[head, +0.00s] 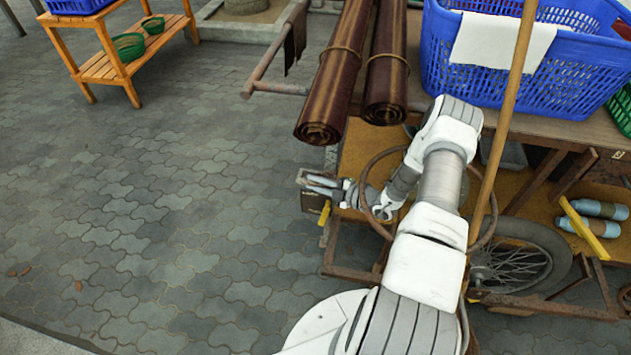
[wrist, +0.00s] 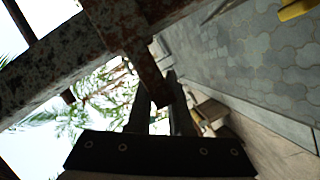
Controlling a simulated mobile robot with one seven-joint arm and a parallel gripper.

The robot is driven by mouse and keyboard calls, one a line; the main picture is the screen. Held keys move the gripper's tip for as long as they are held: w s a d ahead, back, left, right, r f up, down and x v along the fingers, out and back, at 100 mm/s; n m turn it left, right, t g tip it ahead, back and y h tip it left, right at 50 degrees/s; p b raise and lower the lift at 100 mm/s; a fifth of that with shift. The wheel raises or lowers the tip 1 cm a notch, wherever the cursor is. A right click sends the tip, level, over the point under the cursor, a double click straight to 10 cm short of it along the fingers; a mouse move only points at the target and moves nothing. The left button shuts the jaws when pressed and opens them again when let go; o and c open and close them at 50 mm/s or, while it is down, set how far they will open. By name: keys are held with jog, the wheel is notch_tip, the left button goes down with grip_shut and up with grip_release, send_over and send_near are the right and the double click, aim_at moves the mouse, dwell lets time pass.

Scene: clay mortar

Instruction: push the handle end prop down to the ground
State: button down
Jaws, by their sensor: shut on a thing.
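My gripper (head: 318,182) is at the left end of the wooden cart (head: 362,150), low beside its frame. In the wrist view, a rusty metal bar (wrist: 135,48), which looks like the handle end prop, runs down from the upper left. Its lower end is between the two dark fingers of my gripper (wrist: 163,98), which are shut on it. The bar is tilted in this view. Its foot and the ground under it cannot be made out. In the head view I cannot pick out the prop. A rusty pipe handle (head: 264,78) sticks out from the cart's left end.
Brown rolls (head: 338,75) and a blue basket (head: 540,55) lie on the cart. A spoked wheel (head: 510,265) is below, and a wooden pole (head: 503,115) stands in front. A small brown box (head: 312,201) is near my gripper. Paving (head: 150,220) to the left is clear.

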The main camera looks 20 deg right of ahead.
notch_tip(320, 180, down, 4)
jog(key=shift+r+b, duration=0.15)
jog(key=shift+b, duration=0.65)
jog(key=c, duration=0.8)
grip_release()
jog(key=shift+c, duration=0.2)
jog(key=p+v, duration=0.4)
jog(key=v, duration=1.3)
jog(key=shift+s, duration=0.2)
jog(key=shift+w+r, duration=0.1)
jog(key=shift+r, duration=0.05)
